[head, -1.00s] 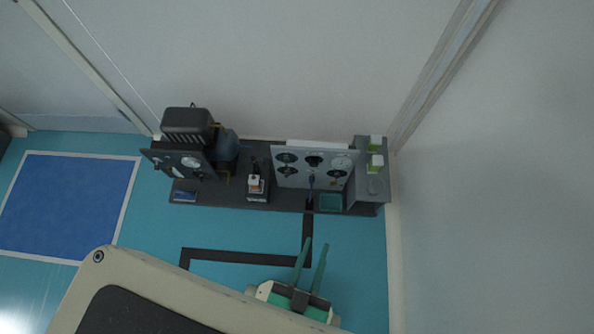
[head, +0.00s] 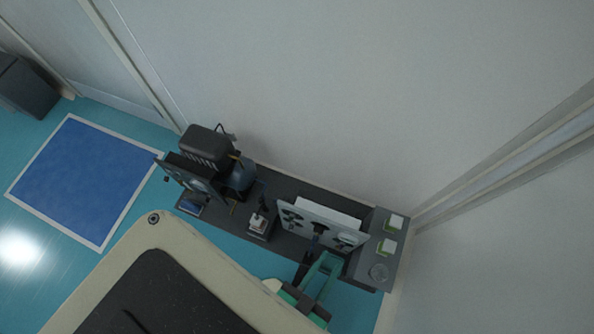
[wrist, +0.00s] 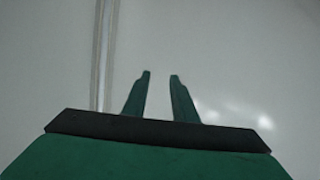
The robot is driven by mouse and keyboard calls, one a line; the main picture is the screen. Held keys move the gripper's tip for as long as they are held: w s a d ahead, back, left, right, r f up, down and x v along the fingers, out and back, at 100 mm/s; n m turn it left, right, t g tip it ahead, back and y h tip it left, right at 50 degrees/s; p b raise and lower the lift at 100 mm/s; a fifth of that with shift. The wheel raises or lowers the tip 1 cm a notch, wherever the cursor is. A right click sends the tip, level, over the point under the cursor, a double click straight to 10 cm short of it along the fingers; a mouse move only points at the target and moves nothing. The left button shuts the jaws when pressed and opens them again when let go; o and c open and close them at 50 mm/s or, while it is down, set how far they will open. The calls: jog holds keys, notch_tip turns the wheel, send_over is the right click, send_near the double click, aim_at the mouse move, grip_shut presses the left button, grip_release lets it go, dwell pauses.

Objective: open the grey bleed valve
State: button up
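My gripper (head: 324,272) shows green fingers in the head view, at the front edge of the dark bench near its right end. In the wrist view its two green fingers (wrist: 160,82) stand apart with nothing between them, against a bare pale wall. A grey panel (head: 290,217) with several dark round knobs and gauges stands upright on the bench, just behind and left of the fingers. I cannot tell which fitting, if any, is the grey bleed valve; the parts are too small and dim. The lower right of the panel is close to my fingers.
The dark bench (head: 284,241) runs along the wall. A black machine (head: 205,147) and a dark panel stand at its left end. A grey block (head: 374,250) with green-and-white items is at the right end. A blue floor mat (head: 85,180) lies left. My pale body fills the lower left.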

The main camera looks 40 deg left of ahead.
jog(key=w+a+f+g+y, duration=0.1)
jog(key=w+f+g, duration=0.15)
jog(key=f, duration=1.05)
jog(key=w+a+f+g+y, duration=0.1)
jog(key=f+g, duration=0.2)
jog(key=f, duration=1.1)
jog(key=n+g+y, duration=0.1)
jog(key=g+y, duration=0.4)
jog(key=g, duration=0.1)
send_near(292, 229)
jog(key=x, duration=0.9)
jog(key=shift+w+a+f, duration=0.1)
jog(key=shift+w+f, duration=0.1)
jog(key=shift+f, duration=0.05)
jog(key=shift+s+a, duration=0.1)
grip_shut()
